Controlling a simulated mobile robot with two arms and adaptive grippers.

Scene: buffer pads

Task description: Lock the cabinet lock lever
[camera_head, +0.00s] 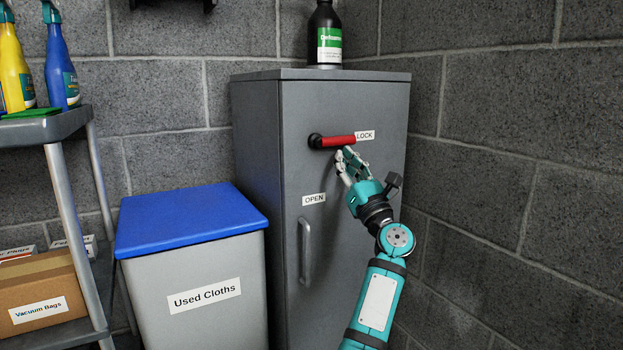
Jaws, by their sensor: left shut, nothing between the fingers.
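The grey cabinet (345,105) stands in the corner. Its lock lever (337,141) has a black pivot at the left and a red handle lying about horizontal, pointing right at the LOCK label (365,135). The OPEN label (314,199) is lower down, below the pivot. My left gripper (345,154) is shut and empty, with its fingertips just under the right part of the red handle. I cannot tell whether they touch it. My right gripper is not in view.
A black bottle (326,35) stands on top of the cabinet. A vertical door handle (305,250) is below the OPEN label. A Used Cloths bin (190,290) with a blue lid is close at the left, beside a shelf cart (45,128). A block wall (490,120) bounds the right.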

